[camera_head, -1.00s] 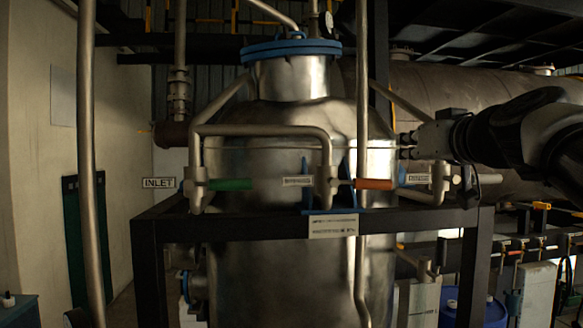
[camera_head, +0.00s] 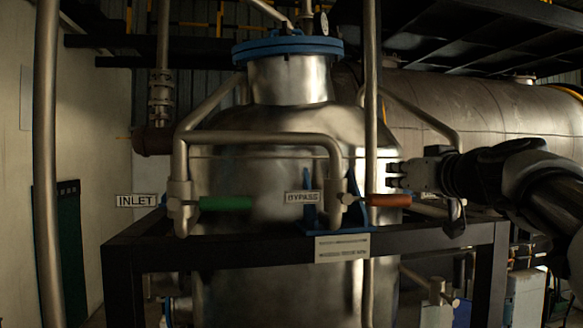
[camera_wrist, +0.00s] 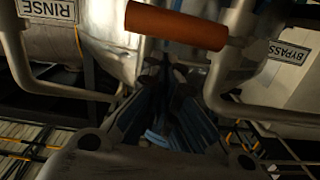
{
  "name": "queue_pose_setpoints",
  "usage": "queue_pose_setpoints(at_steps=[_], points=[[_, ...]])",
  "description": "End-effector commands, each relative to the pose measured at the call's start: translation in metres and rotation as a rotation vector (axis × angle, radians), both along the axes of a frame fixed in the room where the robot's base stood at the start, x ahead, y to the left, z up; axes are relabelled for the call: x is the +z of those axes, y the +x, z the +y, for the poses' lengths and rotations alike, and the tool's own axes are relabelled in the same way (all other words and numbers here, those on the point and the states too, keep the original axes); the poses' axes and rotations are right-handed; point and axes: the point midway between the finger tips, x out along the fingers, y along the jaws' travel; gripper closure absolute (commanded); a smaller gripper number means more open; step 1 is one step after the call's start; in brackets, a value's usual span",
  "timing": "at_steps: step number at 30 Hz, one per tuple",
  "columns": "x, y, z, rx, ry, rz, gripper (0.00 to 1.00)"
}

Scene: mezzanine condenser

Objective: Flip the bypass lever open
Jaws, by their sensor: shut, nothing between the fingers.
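The bypass lever has an orange handle (camera_head: 388,200) that lies level, reaching right from its valve body (camera_head: 338,187) in the head view. The BYPASS label (camera_head: 302,197) is just left of that valve. In the wrist view the orange handle (camera_wrist: 176,25) crosses the top, with the BYPASS label (camera_wrist: 288,52) to its right. My gripper (camera_head: 391,175) is shut and empty, just above the handle in the head view. In the wrist view its dark fingers (camera_wrist: 165,75) appear below the handle in the picture. I cannot tell whether they touch it.
A green lever (camera_head: 225,203) lies level beside the INLET label (camera_head: 137,200). A RINSE label (camera_wrist: 48,8) shows in the wrist view. A vertical pipe (camera_head: 370,100) passes close to the orange handle. The steel vessel (camera_head: 265,175) stands behind; a dark frame beam (camera_head: 250,250) runs below.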

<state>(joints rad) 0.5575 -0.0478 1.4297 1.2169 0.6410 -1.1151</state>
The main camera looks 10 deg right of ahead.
Motion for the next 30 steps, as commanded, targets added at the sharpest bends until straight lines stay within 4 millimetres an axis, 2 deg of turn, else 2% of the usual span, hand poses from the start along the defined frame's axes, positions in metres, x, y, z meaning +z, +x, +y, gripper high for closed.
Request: queue_pose_setpoints(at_steps=[5,30], points=[[-0.011,-0.001,-0.004,-0.002,-0.002,-0.005,1.0],[-0.02,-0.001,-0.007,-0.003,0.068,-0.002,1.0]])
